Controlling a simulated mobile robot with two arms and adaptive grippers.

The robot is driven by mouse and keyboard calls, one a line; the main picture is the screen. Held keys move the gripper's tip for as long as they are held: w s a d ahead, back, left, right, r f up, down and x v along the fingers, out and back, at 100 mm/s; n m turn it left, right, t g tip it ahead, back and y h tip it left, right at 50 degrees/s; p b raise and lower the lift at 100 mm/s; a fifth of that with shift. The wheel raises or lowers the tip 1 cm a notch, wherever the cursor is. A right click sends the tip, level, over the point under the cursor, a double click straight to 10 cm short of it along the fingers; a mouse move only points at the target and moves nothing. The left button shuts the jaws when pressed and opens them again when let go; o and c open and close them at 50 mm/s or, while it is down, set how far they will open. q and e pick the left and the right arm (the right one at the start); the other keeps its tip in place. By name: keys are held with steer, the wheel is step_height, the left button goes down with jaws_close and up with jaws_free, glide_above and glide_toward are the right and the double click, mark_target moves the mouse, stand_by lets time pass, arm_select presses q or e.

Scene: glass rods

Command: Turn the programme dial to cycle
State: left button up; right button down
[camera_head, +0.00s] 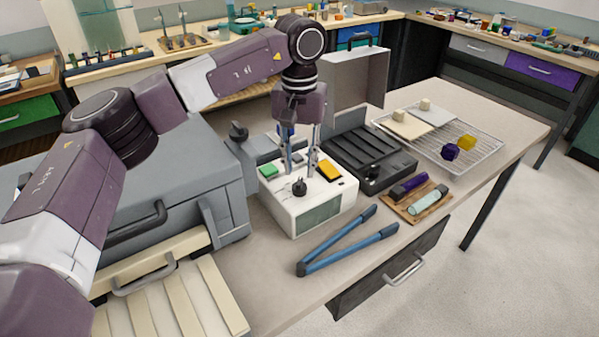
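A white control box (321,217) stands on the bench near the picture's middle. Its top carries a black dial (299,187), a green button (268,171) and a yellow-orange button (331,171). The dial's setting is too small to read. My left gripper (301,164) points straight down over the box top, just behind the dial. Its two fingers are apart with nothing visible between them. I cannot tell whether the fingertips touch the box. My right gripper is not in view.
A large grey case (165,160) stands left of the box, with a black knob (238,131) at its corner. Blue-handled tongs (345,247) lie in front. A dark ribbed unit (366,158), a wooden tray (417,203) and a wire rack (481,146) are to the right.

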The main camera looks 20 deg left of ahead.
mark_target(299, 180)
arm_select(q)
step_height(299, 180, up, 9)
stand_by(0.6)
